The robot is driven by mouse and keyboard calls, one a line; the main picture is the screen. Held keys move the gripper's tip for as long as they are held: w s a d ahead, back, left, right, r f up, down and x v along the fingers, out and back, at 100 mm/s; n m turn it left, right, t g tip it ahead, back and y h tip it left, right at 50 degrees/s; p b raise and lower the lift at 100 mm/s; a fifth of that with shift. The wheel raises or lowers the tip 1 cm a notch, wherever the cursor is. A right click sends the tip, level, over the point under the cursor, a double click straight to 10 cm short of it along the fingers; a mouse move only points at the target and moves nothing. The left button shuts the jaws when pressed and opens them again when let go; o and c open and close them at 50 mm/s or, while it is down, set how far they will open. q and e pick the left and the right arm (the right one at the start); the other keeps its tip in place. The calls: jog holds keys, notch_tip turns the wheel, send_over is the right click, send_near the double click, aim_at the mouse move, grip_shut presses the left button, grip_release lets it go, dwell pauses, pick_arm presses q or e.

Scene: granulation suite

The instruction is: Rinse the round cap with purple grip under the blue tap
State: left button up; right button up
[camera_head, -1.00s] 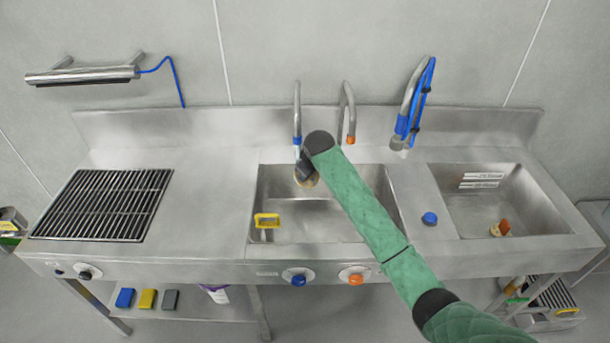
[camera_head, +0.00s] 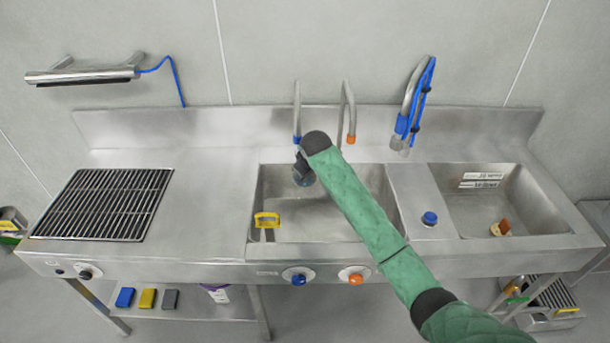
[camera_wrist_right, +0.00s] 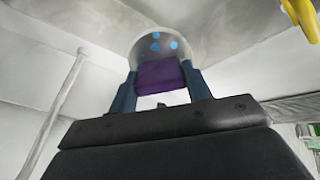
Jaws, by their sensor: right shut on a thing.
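The round cap (camera_wrist_right: 148,42) shows in the right wrist view as a grey disc with several blue spots. Its purple grip (camera_wrist_right: 158,76) sits between the two fingers of my right gripper (camera_wrist_right: 160,82), which is shut on it. In the head view, my right gripper (camera_head: 302,172) is over the left part of the middle sink, below and close to the blue tap (camera_head: 297,138); the cap is hard to make out there. I cannot make out any water flow. The blue knob (camera_head: 298,280) is on the front panel. My left gripper is not in view.
An orange-tipped tap (camera_head: 350,138) stands right of the blue one. A yellow-handled object (camera_head: 266,219) is at the middle sink's left side. A blue round item (camera_head: 429,218) sits on the divider. The right basin (camera_head: 470,215) holds a small orange-brown object (camera_head: 502,228).

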jog(key=s+d, duration=0.2)
jog(key=s, duration=0.5)
jog(key=shift+s, duration=0.35)
dwell(0.4)
jog(key=shift+r, duration=0.1)
dwell(1.1)
jog(key=s+d+r, duration=0.1)
jog(key=s+r, duration=0.3)
jog(key=shift+s+d, duration=0.2)
jog(key=shift+s, duration=0.2)
dwell(0.5)
